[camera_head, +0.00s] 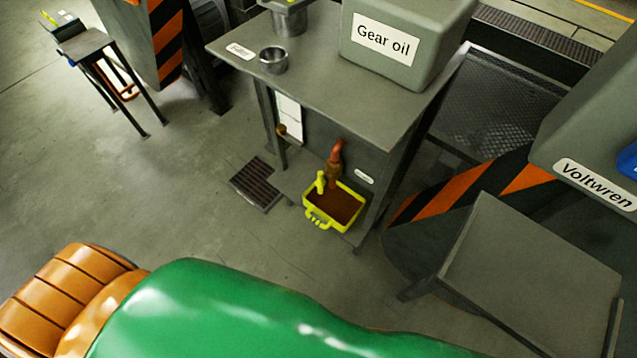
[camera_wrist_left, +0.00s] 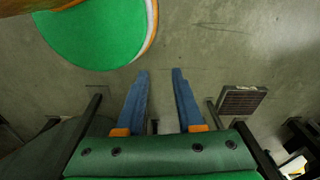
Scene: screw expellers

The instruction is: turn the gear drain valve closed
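The drain pipe with its valve (camera_head: 334,165) comes out of the front of the grey gear oil stand in the head view. It is reddish brown and bends downward. A short yellow lever (camera_head: 321,182) stands beside its lower end, roughly upright. Below is a yellow tray (camera_head: 312,212) holding dark brown liquid. In the left wrist view my left gripper (camera_wrist_left: 160,72) has two blue fingers apart with only floor between them. The valve is not visible in that view. Neither gripper shows in the head view.
A gear oil container (camera_head: 400,45) and a metal cup (camera_head: 273,60) stand on the stand's top. A floor grate (camera_head: 257,184) lies left of the tray and shows in the wrist view (camera_wrist_left: 241,100). A grey table (camera_head: 535,262) stands at right.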

